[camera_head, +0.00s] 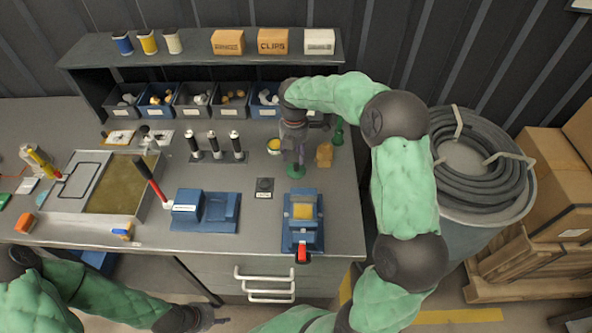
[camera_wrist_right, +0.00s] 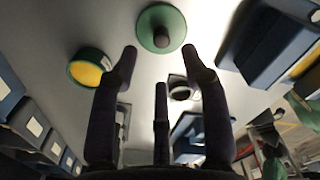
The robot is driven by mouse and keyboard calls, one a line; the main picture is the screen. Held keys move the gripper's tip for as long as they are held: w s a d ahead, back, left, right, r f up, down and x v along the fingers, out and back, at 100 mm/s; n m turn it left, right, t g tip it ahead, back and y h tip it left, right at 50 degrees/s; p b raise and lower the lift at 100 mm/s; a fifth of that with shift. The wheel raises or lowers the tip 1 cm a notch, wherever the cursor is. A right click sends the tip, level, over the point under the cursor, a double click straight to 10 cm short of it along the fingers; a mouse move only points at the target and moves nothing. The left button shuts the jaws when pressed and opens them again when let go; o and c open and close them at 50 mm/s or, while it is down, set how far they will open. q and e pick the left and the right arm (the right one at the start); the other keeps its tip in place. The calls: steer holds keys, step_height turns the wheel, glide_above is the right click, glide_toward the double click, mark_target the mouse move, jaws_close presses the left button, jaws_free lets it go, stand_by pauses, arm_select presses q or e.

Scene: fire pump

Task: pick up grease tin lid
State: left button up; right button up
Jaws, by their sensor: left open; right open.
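The grease tin lid is a green disc with a dark knob; in the right wrist view the lid (camera_wrist_right: 161,22) lies at the top centre, just beyond my fingertips. In the head view the lid (camera_head: 297,171) shows partly on the bench below my right gripper (camera_head: 294,160). The right gripper (camera_wrist_right: 160,58) is open, fingers spread and empty, pointing at the lid without visible contact. The open grease tin (camera_head: 274,146) with yellow contents stands just left of the gripper; the tin also shows in the wrist view (camera_wrist_right: 88,68). My left gripper (camera_head: 208,318) is low, off the bench front, empty.
A small dark block (camera_head: 264,187) and a blue fixture with a red handle (camera_head: 303,236) stand in front of the lid. A tan block (camera_head: 324,154) is close on the right. Black-handled tools (camera_head: 214,145) stand left; bins (camera_head: 194,100) line the back.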

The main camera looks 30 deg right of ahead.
mark_target(296, 165)
steer(key=f, duration=0.1)
steer(key=f+b, duration=0.1)
steer(key=f, duration=0.3)
steer(key=shift+s+d+b, duration=0.15)
steer(key=shift+d+b, duration=0.1)
steer(key=shift+b, duration=0.05)
jaws_close()
steer(key=shift+r, duration=0.1)
